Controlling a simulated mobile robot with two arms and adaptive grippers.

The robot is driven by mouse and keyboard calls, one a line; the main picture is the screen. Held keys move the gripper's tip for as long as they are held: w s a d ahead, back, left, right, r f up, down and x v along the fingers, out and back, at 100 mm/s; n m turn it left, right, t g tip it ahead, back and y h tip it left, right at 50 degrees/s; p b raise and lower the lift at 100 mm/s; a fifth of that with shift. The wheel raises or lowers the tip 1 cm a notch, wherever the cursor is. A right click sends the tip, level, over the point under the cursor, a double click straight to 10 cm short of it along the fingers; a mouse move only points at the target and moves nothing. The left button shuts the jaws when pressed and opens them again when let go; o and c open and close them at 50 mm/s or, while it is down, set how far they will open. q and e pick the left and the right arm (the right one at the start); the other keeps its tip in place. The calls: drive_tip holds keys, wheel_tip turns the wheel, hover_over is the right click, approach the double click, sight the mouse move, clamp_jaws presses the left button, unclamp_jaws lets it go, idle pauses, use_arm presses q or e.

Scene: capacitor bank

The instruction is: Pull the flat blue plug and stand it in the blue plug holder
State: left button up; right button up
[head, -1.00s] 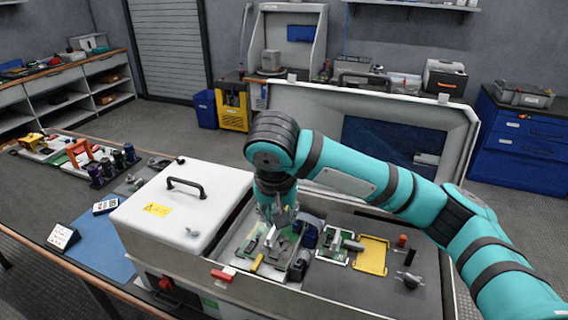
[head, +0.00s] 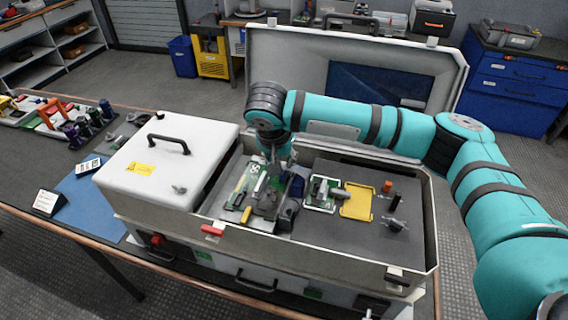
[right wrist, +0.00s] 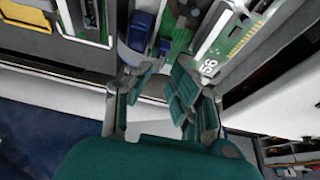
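A dark blue plug-like block (head: 290,208) sits at the right edge of the circuit board in the open case. In the right wrist view, a dark blue block (right wrist: 140,28) and a smaller blue piece (right wrist: 166,44) lie beyond my fingertips; I cannot tell which is the flat plug. My right gripper (head: 272,178) points down over the board. In the right wrist view its fingers (right wrist: 157,68) are apart with nothing clearly between them. Several coloured cup-like holders stand on the bench at left, including a dark blue one (head: 106,108). My left gripper is out of view.
The case's white box (head: 165,165) with a black handle stands left of the board. A yellow frame (head: 357,203) and small posts (head: 388,186) lie to the right. The raised lid (head: 300,75) stands behind. A blue mat (head: 90,205) has free room.

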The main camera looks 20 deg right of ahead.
sight(284, 167)
drive_tip(key=shift+p+x, duration=0.3)
drive_tip(key=shift+x, duration=2.35)
clamp_jaws()
